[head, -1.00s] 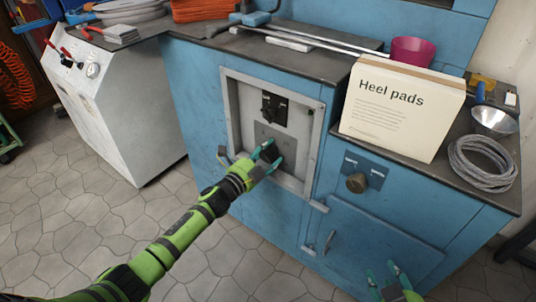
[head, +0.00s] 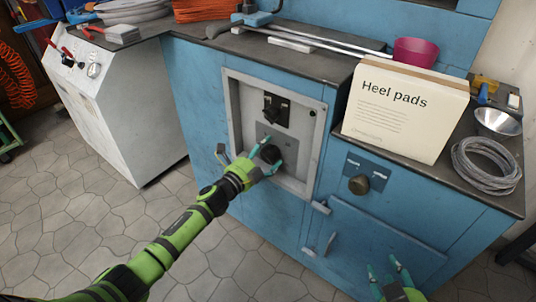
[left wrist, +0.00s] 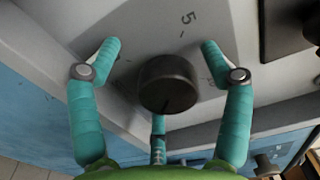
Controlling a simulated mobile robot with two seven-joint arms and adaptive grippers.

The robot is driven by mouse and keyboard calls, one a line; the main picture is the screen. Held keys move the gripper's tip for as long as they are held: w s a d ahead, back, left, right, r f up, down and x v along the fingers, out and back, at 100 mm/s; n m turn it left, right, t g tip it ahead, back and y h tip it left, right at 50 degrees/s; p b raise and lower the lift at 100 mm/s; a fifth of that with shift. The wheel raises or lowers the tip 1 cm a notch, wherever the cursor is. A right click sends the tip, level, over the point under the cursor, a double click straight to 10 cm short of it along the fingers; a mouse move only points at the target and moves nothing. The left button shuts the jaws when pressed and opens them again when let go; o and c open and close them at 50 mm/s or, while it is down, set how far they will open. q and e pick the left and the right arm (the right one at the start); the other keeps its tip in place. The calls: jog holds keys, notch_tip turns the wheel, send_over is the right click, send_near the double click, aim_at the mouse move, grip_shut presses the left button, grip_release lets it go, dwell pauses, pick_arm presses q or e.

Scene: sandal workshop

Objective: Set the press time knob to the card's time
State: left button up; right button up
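The press time knob (head: 270,153) is a dark round knob on a grey plate in the framed panel of the blue cabinet. In the left wrist view the knob (left wrist: 168,84) has a mark pointing towards the bottom, and a "5" is printed on the plate above it. My left gripper (head: 267,156) is open at the knob. In the left wrist view its teal fingers stand on either side of the knob with gaps. My right gripper (head: 386,275) is open and empty, low in front of the cabinet. I cannot make out a time card.
A black switch (head: 276,109) sits above the knob in the same panel. A door handle (head: 328,243) sticks out below.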

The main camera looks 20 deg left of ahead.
pick_arm(q)
jog(key=shift+d, duration=0.15)
jog(key=shift+s, duration=0.3)
jog(key=v, duration=1.1)
jog(key=shift+s+a, duration=0.2)
jog(key=shift+a, duration=0.05)
